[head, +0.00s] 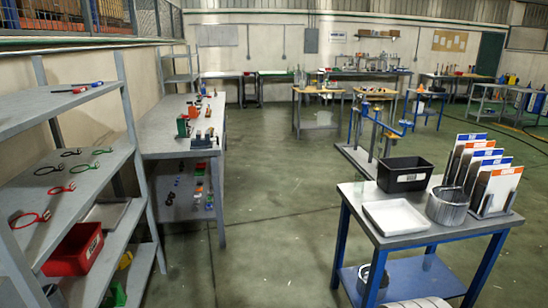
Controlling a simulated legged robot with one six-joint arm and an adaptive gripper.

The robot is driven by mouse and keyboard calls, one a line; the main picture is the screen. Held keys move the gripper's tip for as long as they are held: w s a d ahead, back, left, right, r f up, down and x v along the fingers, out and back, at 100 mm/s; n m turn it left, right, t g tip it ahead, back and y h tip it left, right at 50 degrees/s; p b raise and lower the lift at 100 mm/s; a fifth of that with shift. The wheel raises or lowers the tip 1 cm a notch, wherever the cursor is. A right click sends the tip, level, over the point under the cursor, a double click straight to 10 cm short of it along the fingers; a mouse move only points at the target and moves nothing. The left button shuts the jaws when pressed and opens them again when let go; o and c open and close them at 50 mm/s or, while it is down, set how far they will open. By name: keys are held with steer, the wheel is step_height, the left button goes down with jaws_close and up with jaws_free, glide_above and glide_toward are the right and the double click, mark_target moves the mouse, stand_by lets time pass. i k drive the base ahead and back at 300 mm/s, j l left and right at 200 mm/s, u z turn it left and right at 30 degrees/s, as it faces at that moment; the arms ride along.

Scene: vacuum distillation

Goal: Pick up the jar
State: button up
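No thing in the head view is clearly a jar. A grey round open-topped container (447,207) stands upright on the blue-legged table (400,238) at the right; it could be the jar, but I cannot tell. Another round container (371,279) stands on that table's lower shelf, partly hidden by a leg. My gripper is not in view.
A white tray (396,217), a black bin (404,175) and a rack of upright cards (484,178) crowd the same table. Grey shelves (60,115) with a red bin (75,250) stand at left, before a long workbench (160,128). The green floor (275,220) between is clear.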

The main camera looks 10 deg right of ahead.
mark_target(360, 179)
steer(key=i, duration=1.45)
steer(key=i+j+z, duration=0.15)
steer(key=i+z, duration=0.25)
steer(key=i, duration=0.3)
steer(key=i+j+z, duration=0.45)
steer(key=i, duration=0.2)
steer(key=i+j+z, duration=0.4)
steer(key=i+j, duration=0.1)
steer(key=i, duration=0.1)
